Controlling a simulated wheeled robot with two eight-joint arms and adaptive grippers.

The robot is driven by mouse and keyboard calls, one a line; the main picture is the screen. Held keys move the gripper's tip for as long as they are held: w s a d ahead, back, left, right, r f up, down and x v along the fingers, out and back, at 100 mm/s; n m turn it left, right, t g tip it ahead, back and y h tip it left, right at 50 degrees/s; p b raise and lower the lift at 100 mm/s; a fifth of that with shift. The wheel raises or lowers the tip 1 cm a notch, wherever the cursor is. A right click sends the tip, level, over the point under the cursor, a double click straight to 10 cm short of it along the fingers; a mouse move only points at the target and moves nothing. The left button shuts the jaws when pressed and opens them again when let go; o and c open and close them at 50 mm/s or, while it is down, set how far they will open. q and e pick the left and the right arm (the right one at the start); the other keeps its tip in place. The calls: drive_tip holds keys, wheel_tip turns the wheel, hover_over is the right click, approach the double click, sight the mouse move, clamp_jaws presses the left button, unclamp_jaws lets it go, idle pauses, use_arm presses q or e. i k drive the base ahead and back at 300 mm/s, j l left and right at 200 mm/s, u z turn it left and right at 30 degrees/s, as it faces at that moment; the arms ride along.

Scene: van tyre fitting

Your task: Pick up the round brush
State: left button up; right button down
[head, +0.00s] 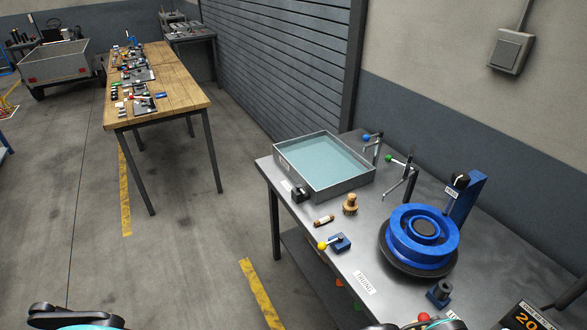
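A small tan, wooden-looking piece with a knob on top and a wider round base (350,204) stands upright on the grey metal bench (305,245), just in front of the water tray. It looks like the round brush; its bristles are too small to make out. Parts of my arms show only at the bottom left and bottom right edges. Neither gripper's fingers are visible, and nothing of mine touches the brush.
A water-filled metal tray (322,164) stands behind the brush. A blue wheel hub on a black disc (423,236) stands to the right. A blue block with a yellow-knobbed lever (338,243) is in front. Levers stand behind; a wooden table (180,95) is farther off.

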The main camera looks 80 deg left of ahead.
sight(350, 207)
drive_tip(key=u, duration=2.55)
drive_tip(key=z, duration=2.65)
drive_tip(key=u, duration=2.35)
drive_tip(key=i+j+z, duration=0.15)
drive_tip(key=i+j, duration=0.15)
drive_tip(key=i+j+z, duration=0.35)
drive_tip(key=i+j, duration=0.15)
drive_tip(key=j, duration=0.25)
drive_tip(key=i+j+z, duration=0.15)
drive_tip(key=j, duration=0.3)
drive_tip(key=i+j+z, duration=0.2)
drive_tip(key=j, duration=0.25)
drive_tip(key=i, duration=0.1)
